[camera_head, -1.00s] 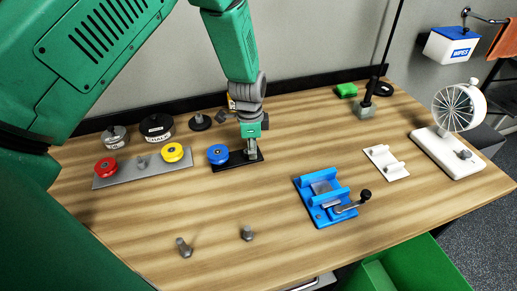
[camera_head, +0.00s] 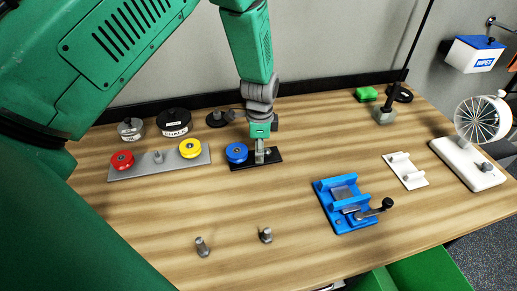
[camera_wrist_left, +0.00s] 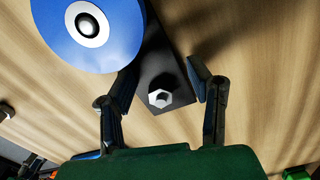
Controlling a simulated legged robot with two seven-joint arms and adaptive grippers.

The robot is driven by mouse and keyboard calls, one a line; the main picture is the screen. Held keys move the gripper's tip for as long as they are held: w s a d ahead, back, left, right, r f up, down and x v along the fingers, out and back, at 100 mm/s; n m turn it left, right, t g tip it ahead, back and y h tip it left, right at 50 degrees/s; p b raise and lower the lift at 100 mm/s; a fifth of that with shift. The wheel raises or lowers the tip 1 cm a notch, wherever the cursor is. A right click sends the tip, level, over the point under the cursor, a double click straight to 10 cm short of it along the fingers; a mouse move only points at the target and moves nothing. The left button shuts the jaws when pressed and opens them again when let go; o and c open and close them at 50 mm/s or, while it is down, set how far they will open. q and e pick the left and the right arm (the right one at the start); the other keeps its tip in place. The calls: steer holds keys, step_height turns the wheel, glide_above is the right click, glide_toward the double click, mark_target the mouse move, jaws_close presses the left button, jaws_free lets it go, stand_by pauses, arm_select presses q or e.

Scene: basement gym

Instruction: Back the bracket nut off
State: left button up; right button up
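The bracket is a black plate (camera_head: 275,160) on the table with a blue roller (camera_head: 236,152) at its left end. In the left wrist view the plate (camera_wrist_left: 162,65) carries a silver hex nut (camera_wrist_left: 160,97), with the blue roller (camera_wrist_left: 90,28) beside it at upper left. My left gripper (camera_head: 262,155) points down over the right part of the plate. In the wrist view its two fingers (camera_wrist_left: 160,80) are apart, one on each side of the nut, with visible gaps. My right gripper is not in view.
A grey plate (camera_head: 136,171) with red (camera_head: 122,160) and yellow (camera_head: 191,148) rollers lies to the left. Two loose bolts (camera_head: 202,247) (camera_head: 266,235) stand in front. A blue vise (camera_head: 344,222) and white bracket (camera_head: 410,181) are to the right. The front middle of the table is mostly clear.

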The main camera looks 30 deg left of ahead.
mark_target(270, 153)
arm_select(q)
steer(key=shift+w+d, duration=0.2)
steer(key=shift+d, duration=0.65)
steer(key=shift+w+d+r, duration=0.15)
steer(key=shift+d+r, duration=0.05)
steer(key=shift+d, duration=0.2)
steer(key=shift+r, duration=0.1)
steer(key=r, duration=0.2)
steer(key=a+r, duration=0.1)
steer(key=r, duration=0.2)
steer(key=shift+w+a+r, duration=0.1)
steer(key=shift+a+r, duration=0.05)
steer(key=shift+a, duration=0.05)
step_height(270, 153, up, 8)
steer(key=d+m+b, duration=0.1)
steer(key=m+b, duration=0.3)
steer(key=m, duration=1)
steer(key=f, duration=1.2)
steer(key=shift+d+f+b, duration=0.2)
steer(key=shift+f+b, duration=0.1)
steer(key=shift+f, duration=0.1)
steer(key=shift+a+f, duration=0.25)
steer(key=shift+f, duration=0.2)
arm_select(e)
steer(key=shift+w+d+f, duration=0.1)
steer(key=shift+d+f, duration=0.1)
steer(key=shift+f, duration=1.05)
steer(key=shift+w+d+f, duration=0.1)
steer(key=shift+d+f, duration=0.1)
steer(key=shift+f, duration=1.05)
